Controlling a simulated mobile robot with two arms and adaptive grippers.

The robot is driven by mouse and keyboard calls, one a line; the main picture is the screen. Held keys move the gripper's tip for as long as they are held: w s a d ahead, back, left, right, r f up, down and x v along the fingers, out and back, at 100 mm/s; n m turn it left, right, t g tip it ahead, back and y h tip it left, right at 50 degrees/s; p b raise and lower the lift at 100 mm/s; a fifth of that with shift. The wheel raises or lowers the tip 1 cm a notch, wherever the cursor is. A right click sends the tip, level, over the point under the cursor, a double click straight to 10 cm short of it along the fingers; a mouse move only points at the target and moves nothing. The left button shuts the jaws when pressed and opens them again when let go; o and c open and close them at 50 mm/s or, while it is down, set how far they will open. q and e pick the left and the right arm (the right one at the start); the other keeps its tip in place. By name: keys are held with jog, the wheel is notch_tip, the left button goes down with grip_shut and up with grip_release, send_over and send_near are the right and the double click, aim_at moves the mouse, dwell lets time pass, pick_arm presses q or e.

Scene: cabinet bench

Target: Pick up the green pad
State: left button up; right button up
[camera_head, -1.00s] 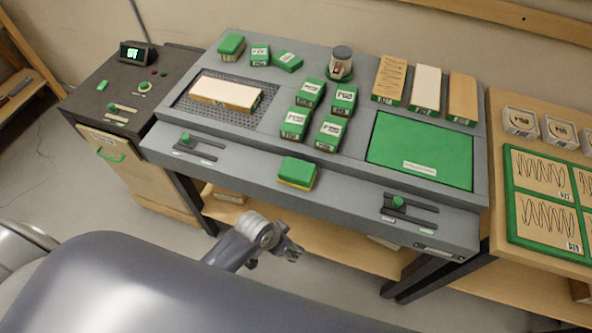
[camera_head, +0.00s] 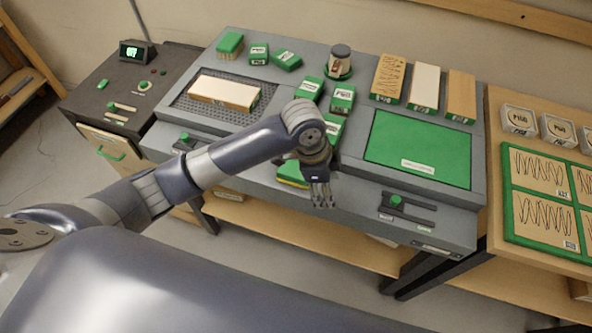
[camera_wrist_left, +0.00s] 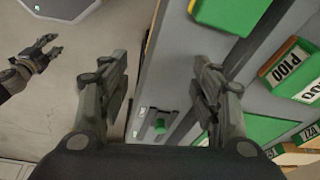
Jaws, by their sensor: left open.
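The green pad (camera_head: 291,174) is a small green block with a yellow lower layer. In the left wrist view, the pad (camera_wrist_left: 232,12) shows at the top edge, partly cut off. My left gripper (camera_head: 322,203) is open and empty, pointing down above the bench front, just right of the pad. Its two fingers also show in the wrist view (camera_wrist_left: 162,68), with the pad outside them. My right gripper (camera_wrist_left: 50,48) appears at the left of the wrist view, away from the bench, fingers apart.
Green labelled boxes (camera_head: 342,98) stand behind the pad, some partly covered by my arm. A slider with a green knob (camera_head: 396,201) lies right of my gripper. A large green mat (camera_head: 420,148) and a white-topped block (camera_head: 223,93) flank the boxes.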

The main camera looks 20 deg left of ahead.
pick_arm(q)
jog(key=w+a+r+m+g+y, duration=0.1)
jog(key=w+a+r+m+y, duration=0.15)
jog(key=w+a+r, duration=0.45)
jog(key=p, duration=0.1)
send_over(296, 167)
jog(key=f, duration=0.5)
jog(key=shift+d, duration=0.3)
jog(key=f, duration=0.1)
jog(key=f+p, duration=0.1)
jog(key=f, duration=0.1)
jog(key=f+p, duration=0.1)
jog(key=shift+s+a+f, duration=0.1)
jog(key=shift+a+f, duration=0.2)
jog(key=shift+f, duration=0.55)
jog(key=c, duration=0.8)
